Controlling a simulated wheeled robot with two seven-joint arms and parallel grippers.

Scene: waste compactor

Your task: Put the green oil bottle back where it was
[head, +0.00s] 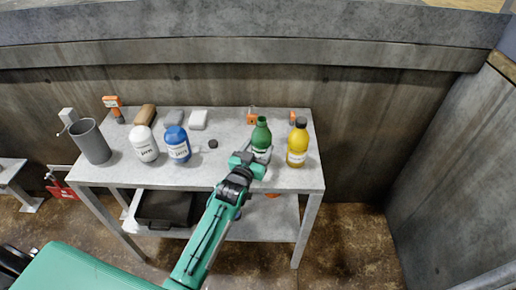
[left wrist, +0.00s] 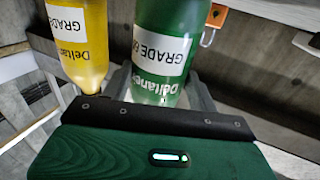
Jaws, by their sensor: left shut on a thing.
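The green oil bottle (head: 261,134) stands upright at the right part of the grey table, beside the yellow bottle (head: 298,142). My right gripper is not in view.
The table (head: 232,178) also holds a white bottle (head: 145,144), a blue bottle (head: 177,144), a grey cylinder (head: 92,142) and a small black cap (head: 213,143). The tabletop's front middle is clear. A concrete wall (head: 445,160) stands at right.

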